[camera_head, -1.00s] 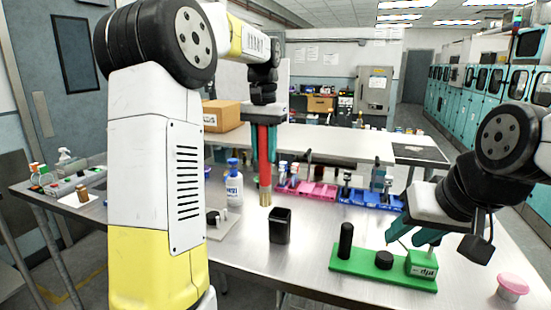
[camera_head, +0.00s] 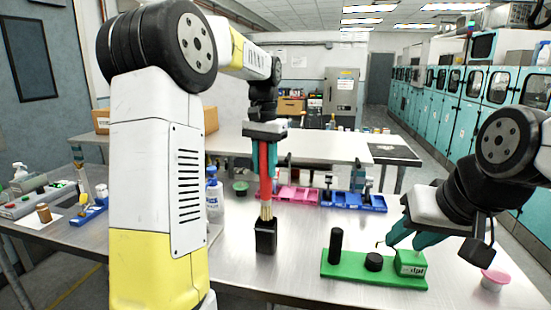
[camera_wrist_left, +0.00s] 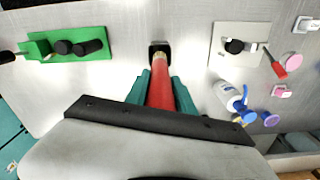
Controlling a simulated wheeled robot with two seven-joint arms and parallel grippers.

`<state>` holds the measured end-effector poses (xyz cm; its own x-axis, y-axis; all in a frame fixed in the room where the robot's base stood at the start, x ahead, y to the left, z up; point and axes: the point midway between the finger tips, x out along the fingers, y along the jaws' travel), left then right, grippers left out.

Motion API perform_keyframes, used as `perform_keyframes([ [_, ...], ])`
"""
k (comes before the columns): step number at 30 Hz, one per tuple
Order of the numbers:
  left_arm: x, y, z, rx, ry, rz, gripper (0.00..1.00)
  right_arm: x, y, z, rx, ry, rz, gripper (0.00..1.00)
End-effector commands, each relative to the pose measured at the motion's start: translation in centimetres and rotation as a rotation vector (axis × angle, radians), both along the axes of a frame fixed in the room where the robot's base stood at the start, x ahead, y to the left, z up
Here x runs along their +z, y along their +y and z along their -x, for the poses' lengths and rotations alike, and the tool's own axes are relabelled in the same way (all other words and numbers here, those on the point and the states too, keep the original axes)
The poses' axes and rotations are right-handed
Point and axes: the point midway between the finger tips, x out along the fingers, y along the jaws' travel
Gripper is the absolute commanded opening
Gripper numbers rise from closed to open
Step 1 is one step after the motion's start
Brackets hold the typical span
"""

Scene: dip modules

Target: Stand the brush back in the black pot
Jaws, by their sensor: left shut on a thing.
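The brush has a red handle (camera_head: 264,170) and pale bristles pointing down. My left gripper (camera_head: 265,180) is shut on the handle and holds the brush nearly upright. The square black pot (camera_head: 266,240) stands on the metal table directly below it. The bristle tips overlap the pot's mouth; how far they are inside is hard to tell. In the left wrist view the brush (camera_wrist_left: 161,95) runs between the teal fingers to the pot (camera_wrist_left: 158,46).
A green base (camera_head: 350,268) with black cylinders stands right of the pot. A white and blue bottle (camera_head: 214,195) is left of the brush. Pink trays (camera_head: 297,195) and blue trays (camera_head: 350,200) lie behind. A pink cup (camera_head: 495,279) is at the right. Table around the pot is clear.

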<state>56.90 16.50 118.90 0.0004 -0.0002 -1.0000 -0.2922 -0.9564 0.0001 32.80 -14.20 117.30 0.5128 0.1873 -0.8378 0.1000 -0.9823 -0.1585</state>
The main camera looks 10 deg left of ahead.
Motion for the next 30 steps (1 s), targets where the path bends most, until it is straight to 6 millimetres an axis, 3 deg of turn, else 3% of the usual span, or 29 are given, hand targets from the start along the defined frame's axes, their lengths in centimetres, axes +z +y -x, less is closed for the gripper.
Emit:
perform_keyframes([
  [30,-8.1,0.0,0.0,0.001,0.001,0.000,0.00,0.0,0.0,0.0,0.000,0.000,0.000,0.36],
])
